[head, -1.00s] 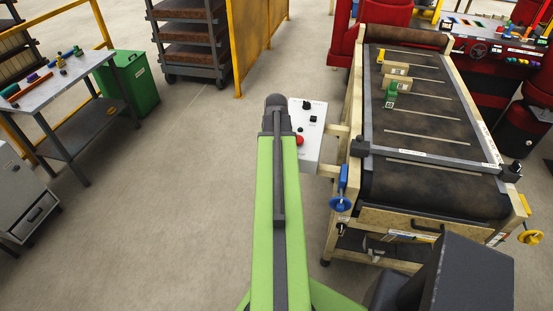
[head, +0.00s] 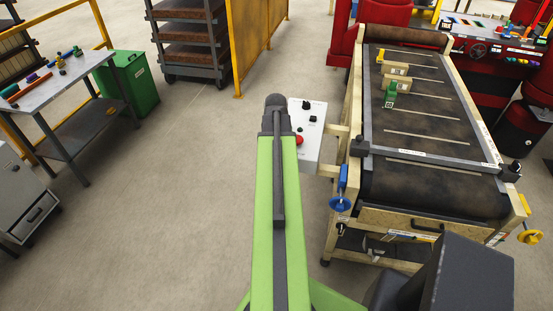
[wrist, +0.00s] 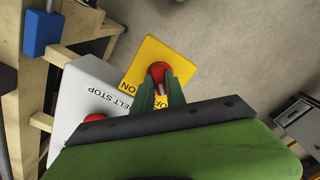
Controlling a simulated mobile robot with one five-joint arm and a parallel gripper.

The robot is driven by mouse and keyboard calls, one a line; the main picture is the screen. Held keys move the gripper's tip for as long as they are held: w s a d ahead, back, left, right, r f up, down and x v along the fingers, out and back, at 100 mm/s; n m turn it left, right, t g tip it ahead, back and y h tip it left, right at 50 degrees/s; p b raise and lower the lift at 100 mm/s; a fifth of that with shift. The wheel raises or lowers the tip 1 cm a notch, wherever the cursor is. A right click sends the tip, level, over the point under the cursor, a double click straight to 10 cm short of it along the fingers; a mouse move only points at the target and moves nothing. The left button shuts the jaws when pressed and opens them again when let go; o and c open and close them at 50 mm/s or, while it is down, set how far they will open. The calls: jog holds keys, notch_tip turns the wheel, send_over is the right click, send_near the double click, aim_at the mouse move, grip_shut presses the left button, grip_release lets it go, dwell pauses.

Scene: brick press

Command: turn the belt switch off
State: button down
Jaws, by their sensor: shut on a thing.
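The belt switch is a red handle (wrist: 157,70) on a yellow plate (wrist: 138,66), with "ON" lettering on the plate. It stands at the side of a pale control box (wrist: 82,85) in the wrist view. My gripper (wrist: 170,88) has its green fingers shut on the red handle. The fingers hide part of the handle and some of the lettering. A red button (wrist: 95,118) marked "BELT STOP" is on the box, partly behind my wrist. In the head view the control box (head: 312,150) shows right of my arm, which hides the switch and gripper.
The conveyor (head: 425,120) stands right of the control box, with several small pieces on its belt. A blue handwheel (head: 341,203) is on its near left corner. A workbench (head: 65,80) and green bin (head: 137,85) stand at left. The floor between is clear.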

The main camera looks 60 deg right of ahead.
dwell(0.4)
jog(key=c, duration=1.4)
grip_release()
jog(key=shift+w, duration=0.1)
jog(key=shift+o, duration=0.2)
notch_tip(320, 180, up, 17)
jog(key=p, duration=1.7)
jog(key=shift+r, duration=0.15)
